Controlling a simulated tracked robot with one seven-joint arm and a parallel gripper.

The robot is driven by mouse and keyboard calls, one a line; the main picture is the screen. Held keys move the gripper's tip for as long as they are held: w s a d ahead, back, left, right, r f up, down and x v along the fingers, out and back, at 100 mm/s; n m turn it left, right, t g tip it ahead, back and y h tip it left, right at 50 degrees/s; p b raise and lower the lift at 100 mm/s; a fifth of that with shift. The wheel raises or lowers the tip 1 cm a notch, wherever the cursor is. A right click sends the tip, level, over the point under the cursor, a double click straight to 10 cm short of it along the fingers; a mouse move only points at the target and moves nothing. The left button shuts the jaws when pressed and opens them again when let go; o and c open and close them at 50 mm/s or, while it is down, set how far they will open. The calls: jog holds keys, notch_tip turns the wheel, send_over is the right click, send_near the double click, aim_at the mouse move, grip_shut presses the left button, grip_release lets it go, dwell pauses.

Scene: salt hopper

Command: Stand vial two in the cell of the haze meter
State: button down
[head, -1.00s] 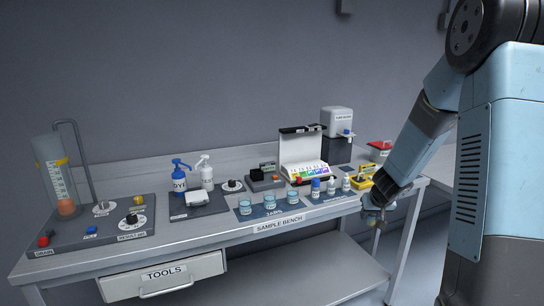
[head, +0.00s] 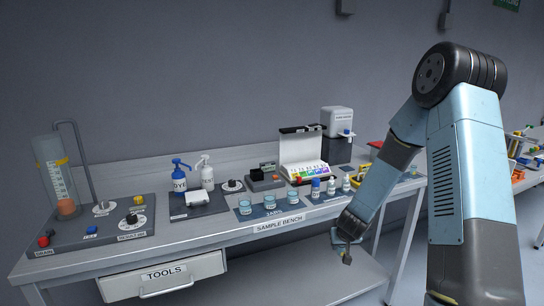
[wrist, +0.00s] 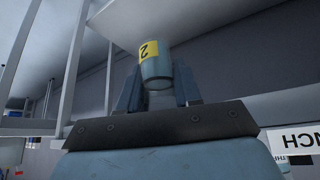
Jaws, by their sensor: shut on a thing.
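Vial two (wrist: 154,68), a pale blue-grey vial with a yellow label marked 2, is held between the jaws of my gripper (wrist: 157,90) in the wrist view. In the head view my gripper (head: 344,251) hangs low in front of the bench's front edge, pointing down; the vial is too small there to make out. I cannot tell for certain which instrument is the haze meter, as the labels are too small; a small dark instrument (head: 264,182) with an orange part stands mid-bench, well left of my gripper and beyond it.
The sample bench (head: 235,229) carries several jars (head: 270,202), small bottles (head: 331,186), a colour chart stand (head: 302,147) and a grey machine (head: 337,122). A column rig (head: 58,175) stands at the far left. Below the bench are a drawer (head: 165,276) and a shelf (head: 300,280).

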notch_tip(320, 180, down, 6)
jog(key=s, duration=0.1)
jog(key=shift+s+a+f, duration=0.15)
jog(key=shift+s+a, duration=0.2)
jog(key=shift+a, duration=0.1)
jog(key=shift+d, duration=0.1)
